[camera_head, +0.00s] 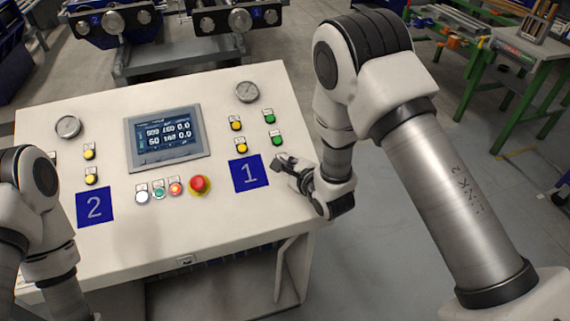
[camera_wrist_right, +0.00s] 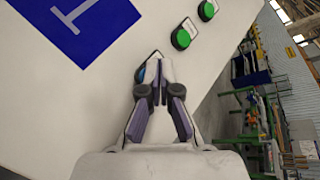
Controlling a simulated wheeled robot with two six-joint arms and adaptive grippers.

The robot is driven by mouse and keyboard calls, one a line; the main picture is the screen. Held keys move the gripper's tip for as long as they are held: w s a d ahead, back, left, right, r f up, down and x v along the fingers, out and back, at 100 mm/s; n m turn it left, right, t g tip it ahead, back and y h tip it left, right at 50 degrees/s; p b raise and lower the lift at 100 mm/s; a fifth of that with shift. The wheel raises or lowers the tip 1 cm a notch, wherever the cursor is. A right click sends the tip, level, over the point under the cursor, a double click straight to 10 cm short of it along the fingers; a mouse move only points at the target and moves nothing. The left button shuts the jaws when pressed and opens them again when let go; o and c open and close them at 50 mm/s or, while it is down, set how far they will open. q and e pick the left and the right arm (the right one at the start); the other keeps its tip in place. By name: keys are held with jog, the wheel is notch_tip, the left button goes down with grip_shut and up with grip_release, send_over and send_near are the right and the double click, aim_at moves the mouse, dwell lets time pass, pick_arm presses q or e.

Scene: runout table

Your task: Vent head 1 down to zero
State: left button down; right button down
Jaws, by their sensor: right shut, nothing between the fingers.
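The control console carries a blue label 1 (camera_head: 250,172), with yellow buttons (camera_head: 239,134) and green buttons (camera_head: 273,128) above it. A dial gauge (camera_head: 247,92) sits above those buttons; its needle is too small to read. My right gripper (camera_head: 280,161) is at the panel just right of label 1. In the right wrist view its fingers (camera_wrist_right: 158,68) are shut and empty, pointing at the panel. A blue button (camera_wrist_right: 143,73) shows partly behind the fingertips, mostly hidden; I cannot tell whether they touch it. My left arm shows at the left edge, its gripper out of view.
A screen (camera_head: 166,137) with digits sits mid-panel. Below it are small buttons and a red emergency stop (camera_head: 198,184). Label 2 (camera_head: 95,207) and another gauge (camera_head: 68,126) are on the left. Green-framed benches (camera_head: 520,50) stand right, machine heads behind. Floor right of the console is clear.

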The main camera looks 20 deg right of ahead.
jog(key=shift+w+f, duration=0.2)
jog(key=shift+f, duration=0.25)
dwell(0.6)
dwell(1.1)
jog(key=shift+s+r+p, duration=0.35)
jog(key=shift+r+p, duration=0.2)
jog(key=shift+r, duration=0.25)
jog(key=shift+r, duration=0.25)
jog(key=r+p, duration=0.1)
jog(key=s+r+p, duration=0.2)
jog(key=r+p, duration=0.1)
